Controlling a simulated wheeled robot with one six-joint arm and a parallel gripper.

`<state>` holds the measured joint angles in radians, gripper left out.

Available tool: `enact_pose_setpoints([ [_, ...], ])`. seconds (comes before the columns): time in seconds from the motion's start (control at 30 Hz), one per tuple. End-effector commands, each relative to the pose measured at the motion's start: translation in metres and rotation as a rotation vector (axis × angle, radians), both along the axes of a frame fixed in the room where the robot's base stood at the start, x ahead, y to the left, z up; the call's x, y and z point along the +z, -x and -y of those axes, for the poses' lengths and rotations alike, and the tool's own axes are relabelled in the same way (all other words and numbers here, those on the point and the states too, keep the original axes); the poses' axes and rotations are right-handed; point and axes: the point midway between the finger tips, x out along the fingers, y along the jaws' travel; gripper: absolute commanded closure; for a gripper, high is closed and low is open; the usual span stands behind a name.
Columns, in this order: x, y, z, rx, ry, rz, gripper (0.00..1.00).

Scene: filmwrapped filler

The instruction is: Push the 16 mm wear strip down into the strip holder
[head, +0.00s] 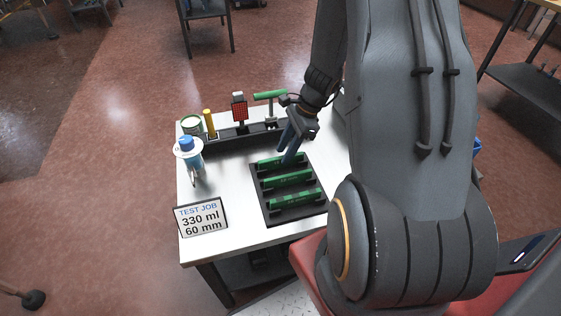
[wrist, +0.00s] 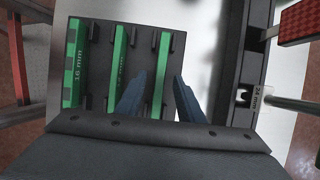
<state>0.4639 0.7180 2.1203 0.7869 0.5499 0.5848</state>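The strip holder is a black tray (head: 262,213) on the white table, with three green strips lying across it in parallel. The strip marked "16 mm" (wrist: 77,65) is leftmost in the wrist view; it appears to be the front strip (head: 295,199) in the head view. The middle strip (wrist: 119,65) also carries a label. The back strip (wrist: 161,65) is rightmost in the wrist view. My gripper (wrist: 160,85) is open, its two blue fingers apart on either side of the back strip in the picture. In the head view, my gripper (head: 288,158) is at the back strip. I cannot tell whether it touches.
A black tool rack (head: 225,141) stands behind the holder, with a red tool (head: 239,107) and a green-handled tool (head: 270,94). A blue-capped bottle (head: 187,157) and a sign (head: 202,218) stand to the left. Bare table lies between bottle and holder.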

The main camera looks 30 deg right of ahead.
Motion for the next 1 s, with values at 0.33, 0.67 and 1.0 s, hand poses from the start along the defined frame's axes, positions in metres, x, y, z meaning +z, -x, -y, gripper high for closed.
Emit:
enact_pose_setpoints([
  [0.33, -0.034, -0.003, -0.015, 0.006, 0.001, -0.001, 0.66],
  [0.67, -0.034, -0.003, -0.015, 0.005, 0.001, 0.000, 0.86],
  [1.0, -0.034, -0.003, -0.015, 0.005, 0.000, 0.000, 1.00],
])
